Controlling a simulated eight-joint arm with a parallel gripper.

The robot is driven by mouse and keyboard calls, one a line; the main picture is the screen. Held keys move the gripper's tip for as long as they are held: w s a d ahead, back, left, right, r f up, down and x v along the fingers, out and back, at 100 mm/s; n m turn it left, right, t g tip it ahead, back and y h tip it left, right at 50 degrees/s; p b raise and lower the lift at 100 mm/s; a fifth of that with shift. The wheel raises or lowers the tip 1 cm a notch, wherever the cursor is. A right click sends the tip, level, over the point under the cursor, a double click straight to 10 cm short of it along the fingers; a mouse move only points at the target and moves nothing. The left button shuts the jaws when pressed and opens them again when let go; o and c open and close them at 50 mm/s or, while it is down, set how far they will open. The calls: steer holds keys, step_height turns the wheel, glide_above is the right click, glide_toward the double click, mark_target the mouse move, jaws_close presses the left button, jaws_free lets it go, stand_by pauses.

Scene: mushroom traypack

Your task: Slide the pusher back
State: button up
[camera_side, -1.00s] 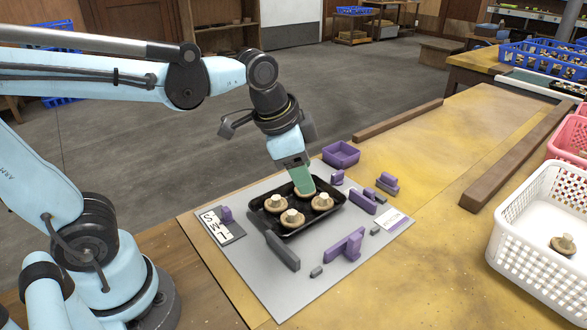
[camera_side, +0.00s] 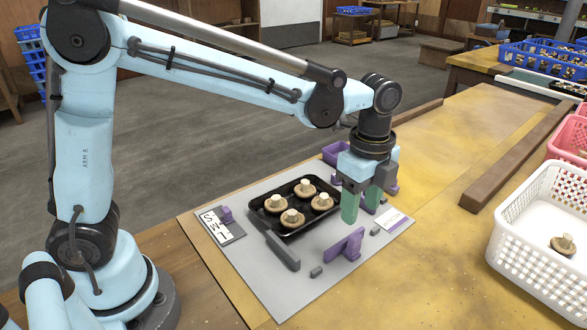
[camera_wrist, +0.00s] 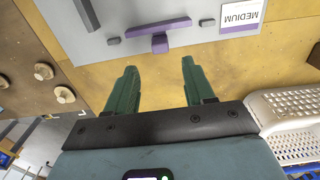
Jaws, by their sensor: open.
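My gripper (camera_side: 362,208) is open and empty, pointing down over the right side of the grey board (camera_side: 310,285). Its two green fingers also show in the wrist view (camera_wrist: 159,75). A purple pusher-like bar with a block handle (camera_wrist: 160,42) lies on the board, beyond the fingertips in that view, its handle lined up with the gap between them. In the side view the fingers partly hide the purple parts behind them.
A black tray (camera_side: 287,236) holds several mushrooms. A dark grey bar (camera_side: 282,251) lies in front of it. A purple bin (camera_side: 334,151) is behind the gripper. A MEDIUM card (camera_wrist: 241,16) lies on the board. A white basket (camera_side: 530,268) stands at right.

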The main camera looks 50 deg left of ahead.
mark_target(356, 236)
step_height(356, 236, down, 9)
steer(key=shift+f, duration=0.1)
stand_by(0.3)
jaws_close()
stand_by(0.4)
